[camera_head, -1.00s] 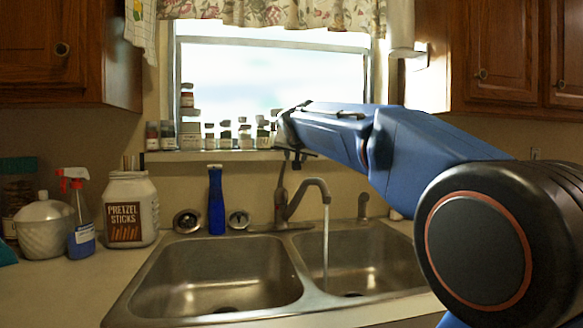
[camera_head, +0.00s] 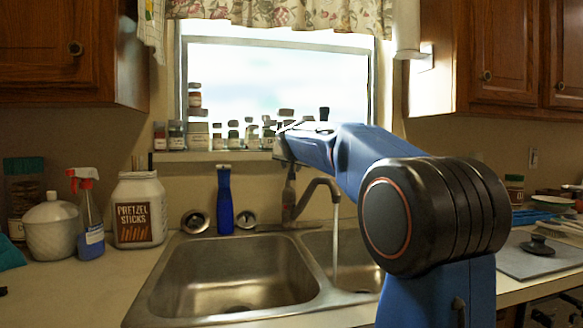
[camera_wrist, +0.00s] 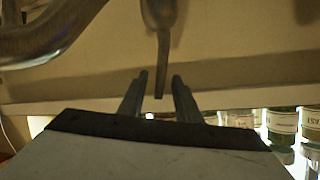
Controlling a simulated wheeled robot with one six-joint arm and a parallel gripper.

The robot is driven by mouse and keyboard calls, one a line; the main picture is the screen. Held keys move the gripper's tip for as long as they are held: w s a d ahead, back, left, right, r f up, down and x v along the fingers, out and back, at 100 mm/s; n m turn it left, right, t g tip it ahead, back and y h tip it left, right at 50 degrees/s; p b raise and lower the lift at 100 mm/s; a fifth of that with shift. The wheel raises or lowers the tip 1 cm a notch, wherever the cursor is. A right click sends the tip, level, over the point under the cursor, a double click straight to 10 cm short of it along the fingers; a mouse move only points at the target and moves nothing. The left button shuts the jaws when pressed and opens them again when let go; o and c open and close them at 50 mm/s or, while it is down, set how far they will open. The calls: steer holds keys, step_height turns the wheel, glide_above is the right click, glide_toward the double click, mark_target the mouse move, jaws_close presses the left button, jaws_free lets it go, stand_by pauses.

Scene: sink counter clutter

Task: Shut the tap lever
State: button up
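The metal tap (camera_head: 290,207) stands behind the double sink, and water (camera_head: 336,240) runs from its spout into the right basin. My gripper (camera_head: 287,162) points down just above the tap body, its fingers small and partly hidden there. In the wrist view, the tap lever (camera_wrist: 163,55) reaches down from the top, its narrow tip between the two fingers of my gripper (camera_wrist: 159,76). The fingers are apart, with a gap on each side of the lever tip. The curved spout (camera_wrist: 45,40) is at the upper left of that view.
Spice jars (camera_head: 233,137) line the window sill behind my gripper. A blue bottle (camera_head: 225,205) stands left of the tap. A pretzel jar (camera_head: 139,210) and a spray bottle (camera_head: 89,220) are on the left counter. The left basin (camera_head: 222,275) is empty.

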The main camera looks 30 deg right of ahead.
steer(key=shift+c, duration=0.4)
jaws_close()
steer(key=shift+s+d+f+m+t, duration=0.2)
steer(key=shift+s+m+t, duration=0.15)
steer(key=shift+s+t, duration=0.15)
steer(key=shift+s+d+f+m+t, duration=0.1)
steer(key=shift+s+d+m+t, duration=0.1)
steer(key=shift+s+m+t, duration=0.25)
steer(key=shift+o, duration=0.4)
jaws_free()
steer(key=v, duration=1.7)
steer(key=shift+s, duration=0.15)
